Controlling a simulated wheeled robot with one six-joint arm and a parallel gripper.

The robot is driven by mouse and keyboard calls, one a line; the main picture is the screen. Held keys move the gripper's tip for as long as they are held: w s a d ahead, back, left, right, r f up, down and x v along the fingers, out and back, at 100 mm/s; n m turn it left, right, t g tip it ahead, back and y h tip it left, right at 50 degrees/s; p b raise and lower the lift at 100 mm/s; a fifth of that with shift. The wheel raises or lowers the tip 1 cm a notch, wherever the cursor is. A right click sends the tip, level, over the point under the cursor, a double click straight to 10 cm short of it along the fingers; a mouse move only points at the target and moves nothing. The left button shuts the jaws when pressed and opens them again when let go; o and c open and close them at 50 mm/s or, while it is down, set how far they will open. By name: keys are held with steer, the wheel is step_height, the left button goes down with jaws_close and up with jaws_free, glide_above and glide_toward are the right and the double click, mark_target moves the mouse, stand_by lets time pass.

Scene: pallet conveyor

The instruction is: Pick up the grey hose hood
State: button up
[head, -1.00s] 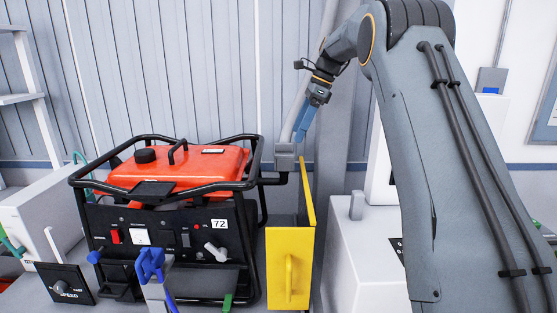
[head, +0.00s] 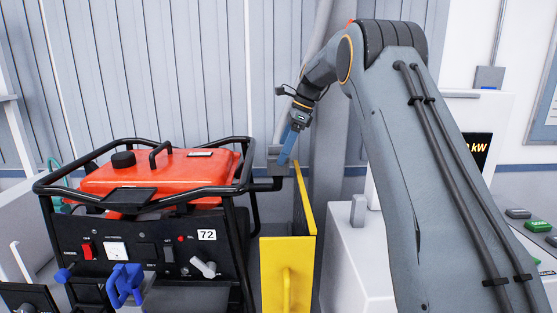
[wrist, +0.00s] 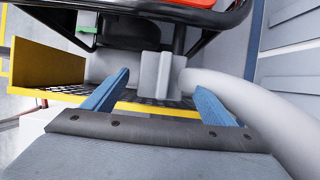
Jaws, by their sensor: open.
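The grey hose hood (head: 276,158) shows as a small grey block beside the generator's right side, above the yellow panel, at the foot of a pale grey hose. In the wrist view the grey block (wrist: 155,76) lies ahead, between the lines of my two blue fingers. My gripper (head: 285,158) is open, pointing down at the hood in the head view, where its fingers overlap the block's right part. In the wrist view my gripper (wrist: 161,80) has visible space on both sides of the block. I cannot tell whether a finger touches it.
A red generator (head: 160,172) in a black tube frame (head: 50,187) stands left of the hood. A yellow panel (head: 287,258) with a handle is below. The thick grey hose (wrist: 235,95) curves close by the right finger. A white cabinet (head: 345,270) stands right.

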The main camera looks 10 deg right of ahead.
steer(key=shift+p+x, duration=0.5)
steer(key=shift+x, duration=1.45)
steer(key=shift+w, duration=0.1)
steer(key=c, duration=1.4)
steer(key=shift+o, duration=0.2)
steer(key=shift+r, duration=0.1)
step_height(320, 180, up, 10)
steer(key=shift+f+b, duration=0.15)
steer(key=shift+b, duration=0.7)
steer(key=shift+r+p, duration=0.9)
steer(key=shift+r, duration=0.05)
step_height(320, 180, up, 6)
steer(key=p, duration=0.8)
steer(key=shift+f, duration=0.1)
